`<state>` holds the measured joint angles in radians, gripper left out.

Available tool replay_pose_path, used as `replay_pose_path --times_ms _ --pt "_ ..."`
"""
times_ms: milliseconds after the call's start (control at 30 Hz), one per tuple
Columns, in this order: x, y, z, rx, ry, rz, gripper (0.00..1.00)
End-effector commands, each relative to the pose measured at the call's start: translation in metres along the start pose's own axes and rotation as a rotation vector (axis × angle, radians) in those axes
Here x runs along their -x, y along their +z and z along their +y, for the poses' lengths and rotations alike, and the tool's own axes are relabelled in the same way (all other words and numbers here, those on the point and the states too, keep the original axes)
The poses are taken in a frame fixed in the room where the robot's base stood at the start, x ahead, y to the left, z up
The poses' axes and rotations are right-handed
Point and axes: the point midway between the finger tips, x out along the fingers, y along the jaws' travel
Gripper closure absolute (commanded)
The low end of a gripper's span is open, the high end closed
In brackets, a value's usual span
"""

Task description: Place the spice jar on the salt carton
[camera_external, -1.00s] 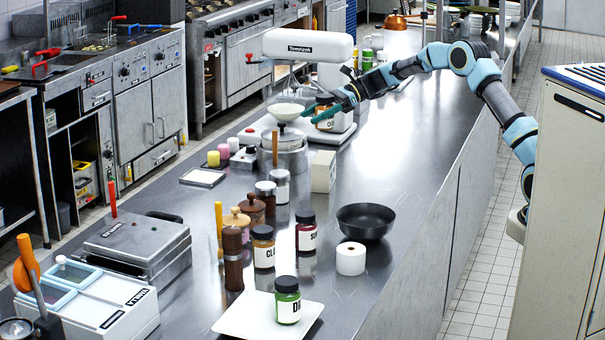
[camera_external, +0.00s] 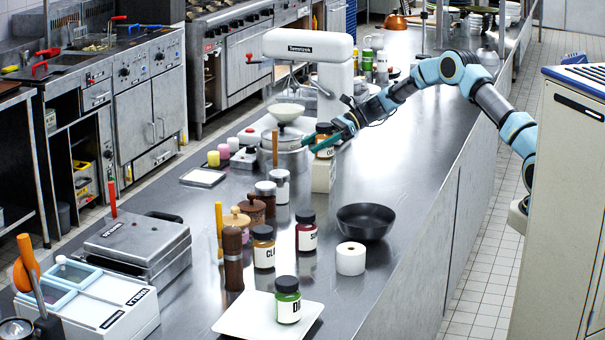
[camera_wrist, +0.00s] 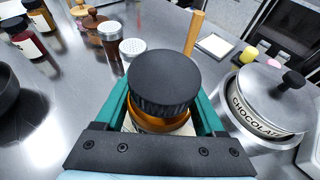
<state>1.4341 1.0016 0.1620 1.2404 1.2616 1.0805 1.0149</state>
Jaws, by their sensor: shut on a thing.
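The spice jar (camera_external: 324,132), amber with a black lid and a pale label, is held upright between the green fingers of my gripper (camera_external: 334,142). In the wrist view its black lid (camera_wrist: 163,80) fills the space between the fingers. The salt carton (camera_external: 322,177) is a cream box standing on the counter directly below the jar. The jar's bottom appears at or just above the carton's top; I cannot tell whether they touch. In the wrist view the jar and gripper largely hide the carton.
A lidded pot (camera_external: 284,150) stands close left of the carton, and the white mixer (camera_external: 335,90) is behind. Shakers (camera_external: 279,186), more jars (camera_external: 306,232), a black bowl (camera_external: 365,221) and a white roll (camera_external: 350,259) stand nearer. The counter right of the carton is clear.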

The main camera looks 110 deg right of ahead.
Motion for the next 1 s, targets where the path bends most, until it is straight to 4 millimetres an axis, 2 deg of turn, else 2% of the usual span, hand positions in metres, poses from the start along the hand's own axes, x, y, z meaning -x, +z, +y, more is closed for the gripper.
replay_pose_path --times_ms 300,333,533,567,867,1000 --pt "-0.001 -0.003 0.000 0.001 -0.001 -0.001 1.00" --pt "-0.001 -0.002 0.000 0.001 -0.001 0.000 0.26" --pt "-0.001 -0.002 0.000 0.001 -0.001 0.000 0.03" --pt "-0.001 -0.002 0.000 0.001 -0.001 0.000 0.00" --pt "0.001 0.003 0.000 0.002 -0.001 0.000 0.00" --pt "0.018 -0.001 -0.002 0.002 -0.006 0.000 0.00"
